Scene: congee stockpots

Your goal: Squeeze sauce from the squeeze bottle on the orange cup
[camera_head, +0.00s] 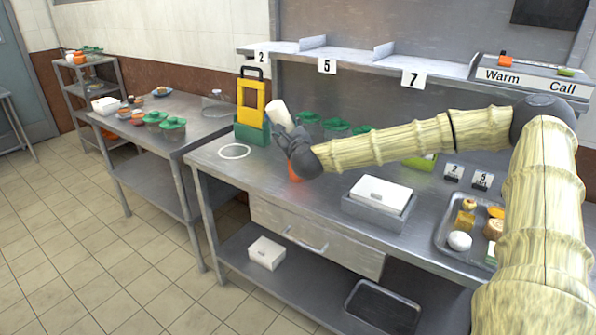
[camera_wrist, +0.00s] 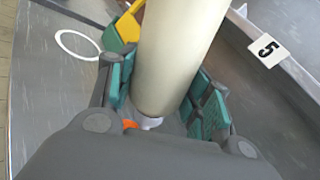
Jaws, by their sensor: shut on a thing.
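My gripper (camera_head: 290,135) is shut on the squeeze bottle (camera_head: 279,115), a plain cream cylinder. In the head view the bottle leans up and left out of the fingers, above the steel table. In the wrist view the bottle (camera_wrist: 178,50) runs between the green finger pads, with its pale narrow end (camera_wrist: 150,122) low in the picture. The orange cup (camera_head: 295,174) stands on the table below my gripper and is mostly hidden by it. A sliver of orange cup (camera_wrist: 129,124) shows beside the bottle's narrow end. I cannot tell the gap between them, and no sauce is visible.
A yellow and green caddy (camera_head: 252,108) stands behind left of my gripper. A white ring (camera_head: 235,151) marks the table at left. Green-lidded containers (camera_head: 336,125) stand behind. A white box (camera_head: 381,193) and a food tray (camera_head: 452,238) are to the right.

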